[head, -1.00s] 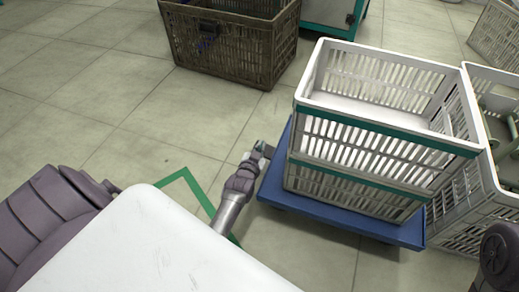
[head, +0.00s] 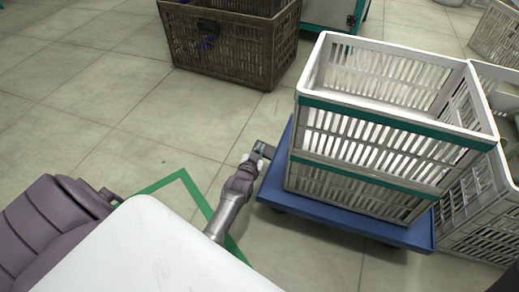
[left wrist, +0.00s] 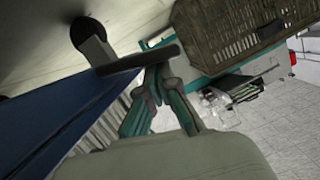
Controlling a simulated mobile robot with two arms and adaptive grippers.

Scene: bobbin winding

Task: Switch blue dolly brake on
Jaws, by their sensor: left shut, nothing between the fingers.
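The blue dolly (head: 345,217) stands on the tiled floor and bears two stacked white crates (head: 385,130) with green bands. My left gripper (head: 262,151) is at the dolly's left edge, low down. In the left wrist view, the closed fingers (left wrist: 154,84) are empty. They are right by a dark flat bar (left wrist: 138,60), which looks like the brake pedal. Whether they touch it is unclear. The bar lies beside a grey bracket and a dark wheel (left wrist: 88,34) at the blue dolly's edge (left wrist: 75,112). The pedal's on or off position cannot be told.
A brown crate (head: 225,50) stands on the floor behind. Another white crate (head: 480,215) stands close on the dolly's right. Green tape (head: 160,186) marks the floor near my left arm. The floor at the left is clear.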

